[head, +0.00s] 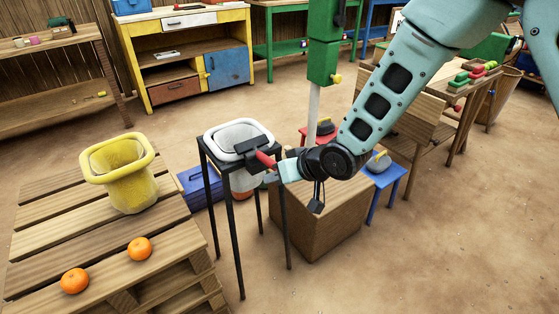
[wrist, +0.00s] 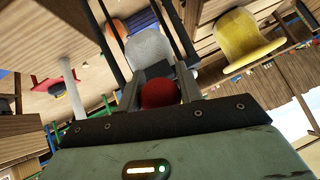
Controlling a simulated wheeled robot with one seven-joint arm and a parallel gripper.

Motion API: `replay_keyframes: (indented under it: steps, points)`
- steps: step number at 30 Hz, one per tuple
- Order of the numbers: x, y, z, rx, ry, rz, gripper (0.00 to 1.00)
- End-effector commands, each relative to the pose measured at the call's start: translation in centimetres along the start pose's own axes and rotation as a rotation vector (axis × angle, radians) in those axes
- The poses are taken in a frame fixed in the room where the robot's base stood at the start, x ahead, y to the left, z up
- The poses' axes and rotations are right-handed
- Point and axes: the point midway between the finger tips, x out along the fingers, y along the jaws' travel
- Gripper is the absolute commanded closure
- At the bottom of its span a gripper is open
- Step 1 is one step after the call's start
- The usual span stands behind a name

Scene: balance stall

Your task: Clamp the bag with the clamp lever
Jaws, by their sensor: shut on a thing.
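The white bag (head: 240,132) hangs open-mouthed in the top of a tall black stand (head: 235,215). It also shows in the wrist view (wrist: 148,47). A black clamp block (head: 254,146) sits at the bag's near right rim. The red clamp lever (head: 265,159) sticks out from it towards my gripper (head: 274,168). In the wrist view the lever's rounded red end (wrist: 160,93) is between the two fingers of my gripper (wrist: 159,88), which is shut on it. I cannot tell whether the clamp presses on the bag.
A wooden pallet stack (head: 100,242) with a yellow bucket-like sack (head: 122,190) and two oranges (head: 140,248) stands left of the stand. A brown wooden box (head: 318,225) and a blue stool (head: 384,172) are to the right. The front-right floor is clear.

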Motion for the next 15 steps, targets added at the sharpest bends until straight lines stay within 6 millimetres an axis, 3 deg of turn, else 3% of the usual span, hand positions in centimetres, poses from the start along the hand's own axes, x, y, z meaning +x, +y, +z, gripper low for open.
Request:
replay_keyframes:
  steps: [1, 7, 15]
  points:
    - [-1.0, -0.3, -1.1, 0.009, -0.034, 0.007, 1.00]
    - [-1.7, -0.7, -2.2, 0.036, -0.166, 0.032, 1.00]
    - [-2.4, -1.3, -3.9, 0.032, -0.156, 0.030, 1.00]
